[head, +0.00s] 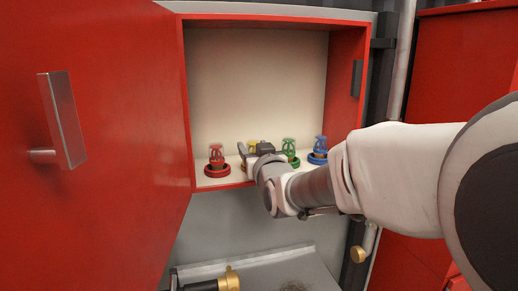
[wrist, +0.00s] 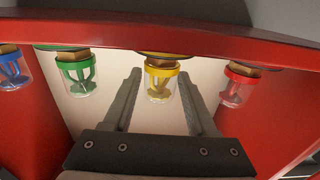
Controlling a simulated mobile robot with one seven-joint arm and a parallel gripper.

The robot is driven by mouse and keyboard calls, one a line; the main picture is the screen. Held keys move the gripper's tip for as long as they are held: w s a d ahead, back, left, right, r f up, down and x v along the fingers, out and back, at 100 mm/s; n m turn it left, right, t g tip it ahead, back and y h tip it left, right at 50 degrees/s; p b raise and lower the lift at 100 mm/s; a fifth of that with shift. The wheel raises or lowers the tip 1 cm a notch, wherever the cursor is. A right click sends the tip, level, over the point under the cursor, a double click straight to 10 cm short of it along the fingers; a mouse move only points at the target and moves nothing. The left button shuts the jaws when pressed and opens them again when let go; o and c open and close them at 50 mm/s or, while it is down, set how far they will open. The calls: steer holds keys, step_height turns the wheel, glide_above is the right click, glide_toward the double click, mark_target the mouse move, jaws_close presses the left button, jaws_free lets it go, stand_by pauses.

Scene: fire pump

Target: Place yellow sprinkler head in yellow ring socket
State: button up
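The yellow sprinkler head (head: 252,146) stands on the cabinet shelf between the red and green ones, partly hidden by my gripper (head: 254,152) in the head view. In the wrist view, which looks upside down, the yellow sprinkler head (wrist: 160,80) appears between my gripper's two fingers (wrist: 160,85), with a gap on each side. The fingers are spread and hold nothing. The yellow ring socket is mostly hidden in the head view; a yellow rim (wrist: 162,56) shows at the head's base in the wrist view. I cannot tell how deep the head sits.
Red (head: 216,156), green (head: 289,148) and blue (head: 320,147) sprinkler heads stand in matching rings along the shelf, close beside the yellow one. The red cabinet door (head: 110,130) stands open at the left. The cabinet's right wall (head: 345,90) and red front edge bound the space; above the heads is empty.

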steer(key=shift+o, duration=0.8)
steer(key=shift+r, duration=0.1)
steer(key=shift+r+p, duration=0.2)
steer(key=shift+p, duration=0.25)
steer(key=b+v, duration=0.3)
steer(key=v, duration=0.9)
steer(key=s+d+f+m+g+h, duration=0.1)
steer(key=s+d+f+g, duration=0.3)
steer(key=s, duration=0.3)
steer(key=s+d+f+m+g+h, duration=0.1)
steer(key=s+d+f+g+h, duration=0.1)
steer(key=s+d+f+g, duration=0.2)
steer(key=s+d+f+m+g+h, duration=0.1)
steer(key=s+d+f, duration=0.4)
steer(key=s, duration=0.6)
step_height(320, 180, down, 2)
steer(key=g+h, duration=0.1)
steer(key=g, duration=0.1)
steer(key=shift+d+g, duration=0.2)
steer(key=shift+g, duration=0.2)
steer(key=shift+a+f, duration=0.1)
steer(key=shift+f, duration=0.05)
